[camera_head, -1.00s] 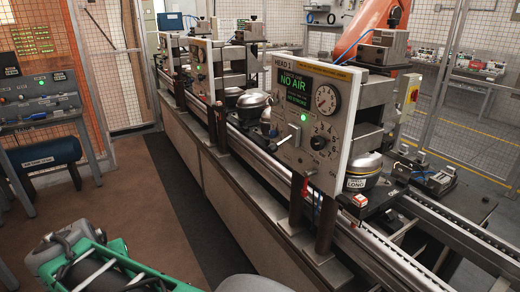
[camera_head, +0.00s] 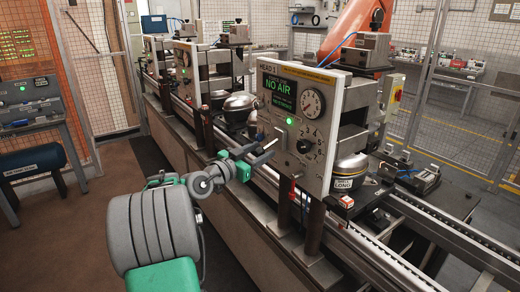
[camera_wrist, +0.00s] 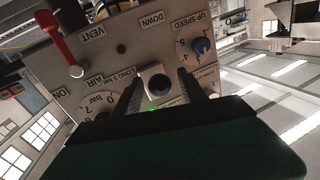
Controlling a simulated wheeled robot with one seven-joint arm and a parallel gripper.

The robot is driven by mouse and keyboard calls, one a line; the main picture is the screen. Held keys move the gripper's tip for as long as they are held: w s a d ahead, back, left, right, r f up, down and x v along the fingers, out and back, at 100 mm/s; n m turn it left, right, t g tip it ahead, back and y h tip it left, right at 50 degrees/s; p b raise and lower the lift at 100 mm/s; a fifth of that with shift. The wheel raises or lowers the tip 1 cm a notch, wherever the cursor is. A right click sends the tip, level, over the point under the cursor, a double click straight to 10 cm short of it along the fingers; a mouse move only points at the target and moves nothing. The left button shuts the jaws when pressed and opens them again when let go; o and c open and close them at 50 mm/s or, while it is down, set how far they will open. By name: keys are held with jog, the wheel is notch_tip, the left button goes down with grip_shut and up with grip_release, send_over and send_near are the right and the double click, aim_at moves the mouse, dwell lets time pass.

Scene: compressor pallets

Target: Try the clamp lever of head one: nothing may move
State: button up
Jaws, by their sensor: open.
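The head one panel (camera_head: 322,92) stands at centre right in the head view, with a green screen (camera_head: 279,92) reading "NO AIR". A pale lever block (camera_head: 279,139) sits on its face below the screen. My gripper (camera_head: 268,152) is open in front of this block, its fingers pointing at the panel.
A red lever (camera_wrist: 58,42) by the "VENT" label and a blue knob (camera_wrist: 201,46) flank the block. A gauge (camera_head: 311,102) and a dial (camera_head: 310,140) are on the panel. A compressor (camera_head: 349,171) sits beside it on the rail line.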

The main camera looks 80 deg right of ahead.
jog(key=shift+d, duration=0.1)
grip_shut()
dwell(0.5)
dwell(0.9)
